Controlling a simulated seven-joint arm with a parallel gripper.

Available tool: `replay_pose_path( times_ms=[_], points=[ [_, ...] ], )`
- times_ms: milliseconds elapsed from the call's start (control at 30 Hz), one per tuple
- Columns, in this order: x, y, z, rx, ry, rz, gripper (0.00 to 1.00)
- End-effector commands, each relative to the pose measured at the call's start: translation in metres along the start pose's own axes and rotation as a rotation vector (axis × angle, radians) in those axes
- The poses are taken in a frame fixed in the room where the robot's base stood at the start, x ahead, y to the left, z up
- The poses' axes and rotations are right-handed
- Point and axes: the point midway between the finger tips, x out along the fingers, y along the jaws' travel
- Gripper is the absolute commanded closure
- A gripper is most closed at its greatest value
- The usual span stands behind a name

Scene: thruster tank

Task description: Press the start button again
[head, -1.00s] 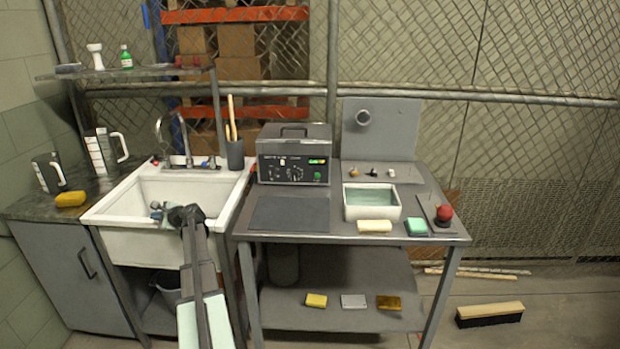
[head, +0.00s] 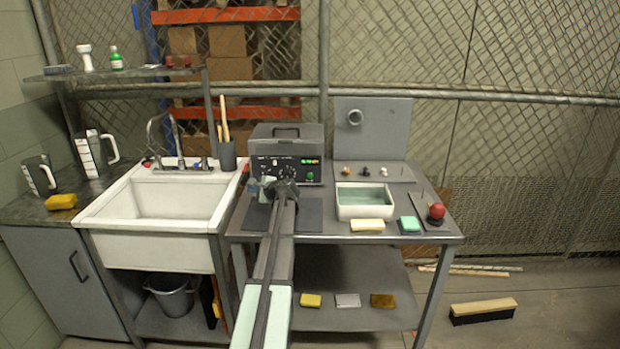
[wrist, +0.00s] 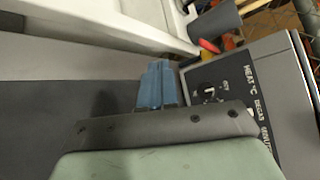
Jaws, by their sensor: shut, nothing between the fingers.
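The grey machine (head: 287,143) stands at the back left of the work table, with a lidded top and a dark front panel. The panel has a lit green display, dials and a round green button (head: 310,176) at its lower right, which I take to be the start button. My gripper (head: 265,186) is shut and empty, in front of the panel's left part, apart from the green button. In the wrist view its blue fingers (wrist: 157,85) are beside the machine's panel (wrist: 240,90). The green button is not visible there; a dial and part of the lettering show.
A dark mat (head: 308,216) lies under my gripper. Right of it are a white water-filled basin (head: 364,210), a cream sponge (head: 367,226), a green sponge (head: 410,225) and a red-knobbed lever (head: 436,212). The white sink (head: 165,220) is at the left.

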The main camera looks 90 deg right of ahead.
Motion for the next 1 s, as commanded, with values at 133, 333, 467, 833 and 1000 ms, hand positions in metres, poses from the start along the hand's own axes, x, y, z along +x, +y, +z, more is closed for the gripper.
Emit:
replay_pose_path(
  times_ms=[133,333,467,833,1000],
  points=[
    [-0.040,-0.008,-0.048,-0.033,0.050,0.001,1.00],
    [-0.092,-0.014,-0.102,-0.075,0.109,0.008,1.00],
    [-0.119,-0.015,-0.127,-0.095,0.137,0.013,1.00],
    [-0.149,-0.016,-0.154,-0.117,0.168,0.022,1.00],
    [-0.149,-0.016,-0.153,-0.117,0.168,0.022,1.00]
  ],
)
